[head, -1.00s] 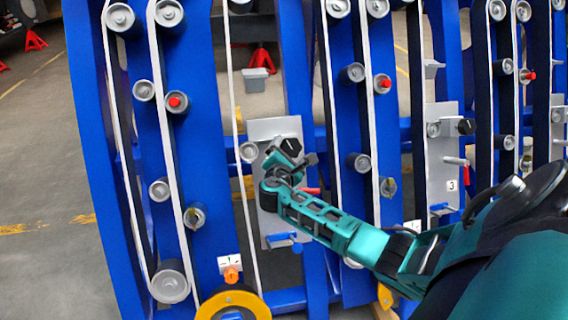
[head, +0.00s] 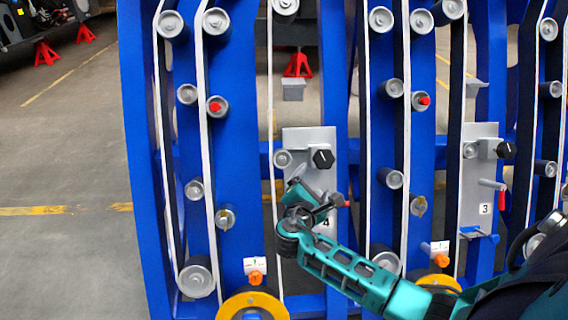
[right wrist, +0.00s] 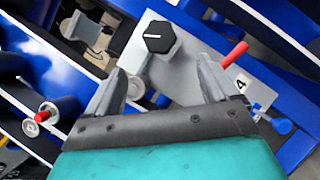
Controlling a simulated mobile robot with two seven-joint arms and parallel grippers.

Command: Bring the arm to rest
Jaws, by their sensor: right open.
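My right arm comes in from the lower right in the head view. Its gripper (head: 311,198) hangs in front of the grey panel (head: 300,136) marked 4, below the black knob (head: 322,158). In the right wrist view the two fingers of this gripper (right wrist: 163,78) are spread with nothing between them. The black knob (right wrist: 157,37) is beyond the fingertips, apart from them. A red handle (right wrist: 236,54) shows beside the right finger. In the head view my arm hides the panel's lower part. My left gripper is not in view.
Blue chassis frames (head: 143,140) with white belts and grey rollers (head: 197,279) stand close behind the gripper. Another grey panel (head: 480,150), marked 3, is to the right. A yellow wheel (head: 252,304) is below. Open floor (head: 60,150) lies at left.

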